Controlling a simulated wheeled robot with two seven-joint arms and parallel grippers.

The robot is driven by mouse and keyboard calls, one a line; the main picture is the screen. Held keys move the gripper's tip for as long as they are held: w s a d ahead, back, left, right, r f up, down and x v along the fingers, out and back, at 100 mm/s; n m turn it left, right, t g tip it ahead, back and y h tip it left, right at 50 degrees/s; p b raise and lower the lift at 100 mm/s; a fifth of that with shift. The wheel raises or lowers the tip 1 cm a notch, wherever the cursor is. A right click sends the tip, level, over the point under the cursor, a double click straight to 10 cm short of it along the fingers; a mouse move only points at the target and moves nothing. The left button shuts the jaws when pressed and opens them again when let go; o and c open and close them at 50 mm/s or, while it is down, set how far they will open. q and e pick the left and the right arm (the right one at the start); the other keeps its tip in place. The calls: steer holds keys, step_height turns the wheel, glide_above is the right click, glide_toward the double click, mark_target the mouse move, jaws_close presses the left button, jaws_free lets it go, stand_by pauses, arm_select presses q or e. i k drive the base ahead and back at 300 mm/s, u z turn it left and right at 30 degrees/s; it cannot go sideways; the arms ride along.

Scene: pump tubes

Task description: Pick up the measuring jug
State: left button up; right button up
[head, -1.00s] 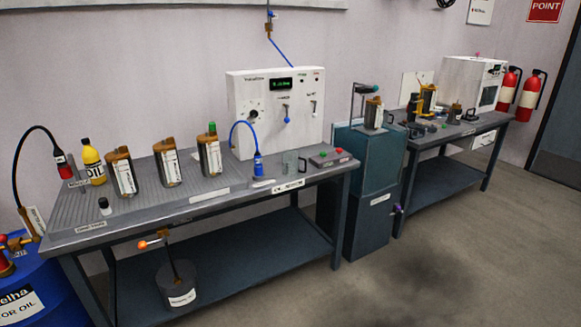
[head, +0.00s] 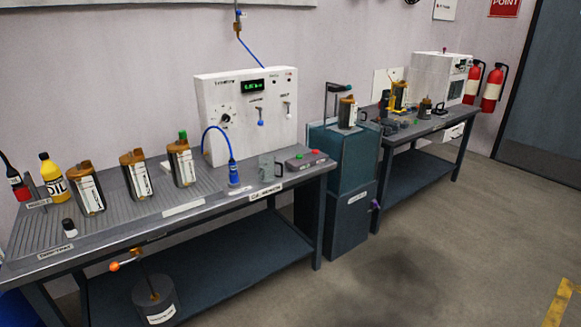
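The measuring jug (head: 267,167) is a small, clear grey vessel with a handle on its right side. It stands upright near the front right of the left workbench (head: 97,236), between the blue hose nozzle and the grey button box. Neither of my grippers shows in the head view, and nothing is touching the jug.
A blue nozzle (head: 234,174) stands left of the jug and a button box (head: 305,160) right of it. A white test unit (head: 246,118) rises behind. Several canisters (head: 137,175) and a yellow oil bottle (head: 53,178) stand leftward. The front floor (head: 440,265) is clear.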

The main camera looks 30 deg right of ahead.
mark_target(267, 163)
steer(key=z, duration=0.6)
steer(key=i, duration=2.1)
steer(key=u, duration=0.7)
